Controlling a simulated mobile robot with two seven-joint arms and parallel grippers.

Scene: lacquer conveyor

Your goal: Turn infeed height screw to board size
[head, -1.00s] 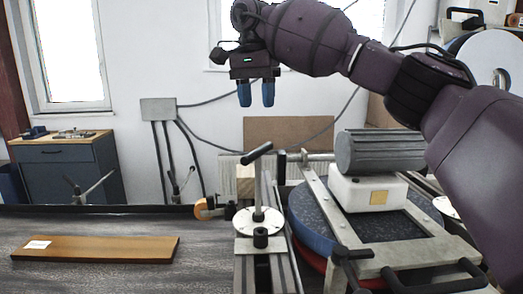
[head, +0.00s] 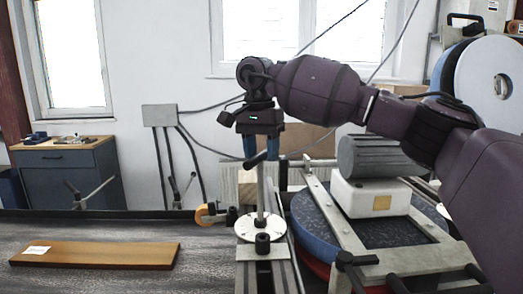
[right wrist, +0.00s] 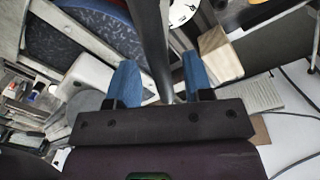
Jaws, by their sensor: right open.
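The infeed height screw (head: 260,192) is an upright metal rod with a slanted black crank grip (head: 255,159) on top. It rises from a round pale dial plate (head: 258,229) on the machine's rail. My right gripper (head: 266,152) points down at the screw's top, its blue fingers open. In the right wrist view, the dark crank grip (right wrist: 150,45) passes between the two fingers, with gaps on both sides. The dial plate shows partly beyond it (right wrist: 182,11). The brown board (head: 95,255) with a white label lies flat on the conveyor at left. My left gripper is not in view.
A wooden block (head: 247,188) stands just behind the screw, and an orange roller (head: 207,214) sits left of it. A grey motor on a white housing (head: 370,197) and a blue disc (head: 312,225) stand to the right. The conveyor (head: 100,225) around the board is clear.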

